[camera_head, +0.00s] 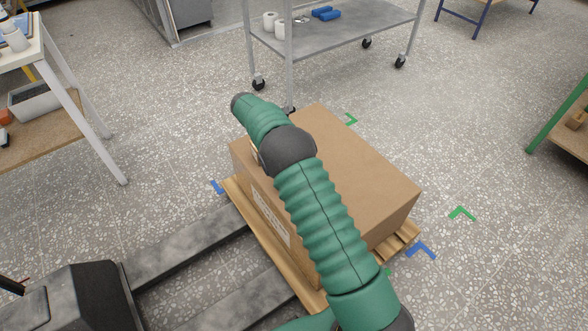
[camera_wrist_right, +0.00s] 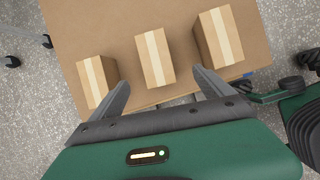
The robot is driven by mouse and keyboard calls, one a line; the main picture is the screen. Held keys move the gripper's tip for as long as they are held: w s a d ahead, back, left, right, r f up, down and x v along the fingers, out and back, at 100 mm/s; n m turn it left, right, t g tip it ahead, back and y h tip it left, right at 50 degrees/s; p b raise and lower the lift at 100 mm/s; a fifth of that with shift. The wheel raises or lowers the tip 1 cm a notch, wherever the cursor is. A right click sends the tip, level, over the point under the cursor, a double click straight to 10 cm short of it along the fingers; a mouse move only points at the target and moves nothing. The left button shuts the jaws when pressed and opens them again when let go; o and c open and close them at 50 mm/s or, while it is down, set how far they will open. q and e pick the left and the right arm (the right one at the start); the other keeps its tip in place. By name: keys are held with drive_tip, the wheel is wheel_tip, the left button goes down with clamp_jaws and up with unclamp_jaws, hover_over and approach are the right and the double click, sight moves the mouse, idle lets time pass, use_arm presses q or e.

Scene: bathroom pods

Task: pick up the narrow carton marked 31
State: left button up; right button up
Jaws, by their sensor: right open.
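In the right wrist view three small tan cartons with pale tape strips stand on a brown cardboard surface: a left carton (camera_wrist_right: 97,80), a middle carton (camera_wrist_right: 154,57) and a right carton (camera_wrist_right: 219,36). No number is legible, so I cannot tell which is marked 31. The left and middle ones look narrower than the right one. My right gripper (camera_wrist_right: 160,77) is open, its fingers reaching towards either side of the middle carton's near end; contact cannot be told. In the head view my right arm hides this gripper and most of the cartons. My left gripper is not in view.
A large cardboard box (camera_head: 365,165) sits on a wooden pallet (camera_head: 402,238) with floor marks around it. A metal cart (camera_head: 345,38) stands behind, a white-legged table (camera_head: 75,75) at left, a green-legged bench (camera_head: 560,120) at right.

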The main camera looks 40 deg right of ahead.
drive_tip(key=b+x, duration=0.2)
drive_tip(key=x, duration=0.2)
drive_tip(key=shift+w, duration=0.15)
drive_tip(key=x, duration=0.2)
drive_tip(key=b+x, duration=0.1)
drive_tip(key=x, duration=0.2)
drive_tip(key=b+x, duration=0.1)
drive_tip(key=x, duration=0.2)
drive_tip(key=shift+d+r, duration=0.2)
drive_tip(key=shift+d, duration=0.1)
drive_tip(key=b+x, duration=0.2)
drive_tip(key=x, duration=0.1)
drive_tip(key=b+x, duration=0.1)
drive_tip(key=shift+w+a+f, duration=0.15)
drive_tip(key=shift+w+f, duration=0.15)
drive_tip(key=shift+d+f, duration=0.2)
drive_tip(key=shift+f, duration=0.1)
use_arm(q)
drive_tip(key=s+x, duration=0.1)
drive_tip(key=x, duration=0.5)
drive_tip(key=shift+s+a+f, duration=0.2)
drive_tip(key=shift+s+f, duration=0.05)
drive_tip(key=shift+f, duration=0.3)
use_arm(e)
drive_tip(key=shift+d, duration=0.1)
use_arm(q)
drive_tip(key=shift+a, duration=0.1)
use_arm(e)
drive_tip(key=shift+f, duration=0.2)
